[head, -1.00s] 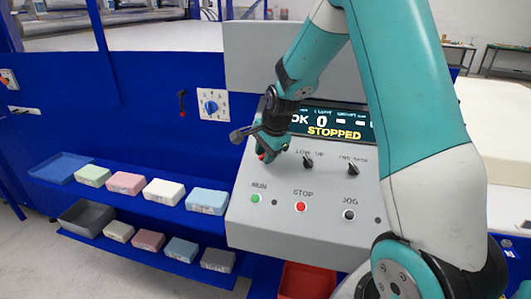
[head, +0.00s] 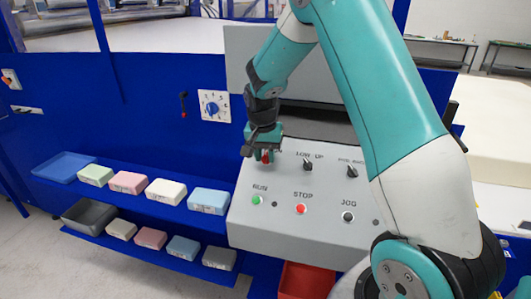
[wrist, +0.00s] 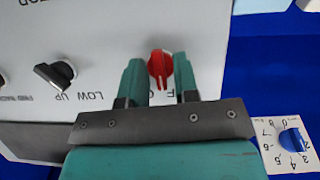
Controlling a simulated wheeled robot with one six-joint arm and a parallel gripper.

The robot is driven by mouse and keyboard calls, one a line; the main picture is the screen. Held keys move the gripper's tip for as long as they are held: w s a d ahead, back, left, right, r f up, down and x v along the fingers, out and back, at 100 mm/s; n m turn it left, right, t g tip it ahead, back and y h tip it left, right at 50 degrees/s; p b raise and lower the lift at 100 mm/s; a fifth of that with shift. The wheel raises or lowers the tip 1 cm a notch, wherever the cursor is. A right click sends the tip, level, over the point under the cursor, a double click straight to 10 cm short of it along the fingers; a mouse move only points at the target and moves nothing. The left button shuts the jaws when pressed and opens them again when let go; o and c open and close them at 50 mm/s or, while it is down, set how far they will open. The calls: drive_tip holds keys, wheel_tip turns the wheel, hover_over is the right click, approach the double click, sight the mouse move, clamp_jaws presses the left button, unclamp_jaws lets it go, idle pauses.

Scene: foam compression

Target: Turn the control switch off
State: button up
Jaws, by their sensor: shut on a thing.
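The control switch is a red rotary knob (head: 266,157) at the upper left of the grey sloped console (head: 300,228). In the wrist view the red knob (wrist: 160,66) sits between my gripper's two teal fingers, its grip in line with them. My gripper (wrist: 158,78) is shut on this knob; it also shows over the console in the head view (head: 264,154). The lettering by the knob is mostly hidden by the fingers.
Black LOW/UP knob (head: 308,163) and another black knob (head: 351,171) sit to the right. Green RUN (head: 257,200), red STOP (head: 301,208) and JOG (head: 348,216) buttons lie below. A blue dial (head: 212,107) is on the blue wall. Foam blocks (head: 167,192) line shelves at left.

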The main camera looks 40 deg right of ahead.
drive_tip(key=n+g+h+p, duration=0.1)
drive_tip(key=n, duration=0.2)
drive_tip(key=shift+a+n, duration=0.15)
drive_tip(key=shift+n, duration=0.25)
drive_tip(key=shift+n+g+h+p, duration=0.45)
drive_tip(key=shift+n+h, duration=0.25)
drive_tip(key=shift+n, duration=0.5)
drive_tip(key=o, duration=0.6)
drive_tip(key=b+v, duration=0.1)
drive_tip(key=v, duration=1.6)
drive_tip(key=shift+s+a+r+b, duration=0.1)
drive_tip(key=shift+r+b, duration=0.05)
drive_tip(key=shift+b, duration=0.15)
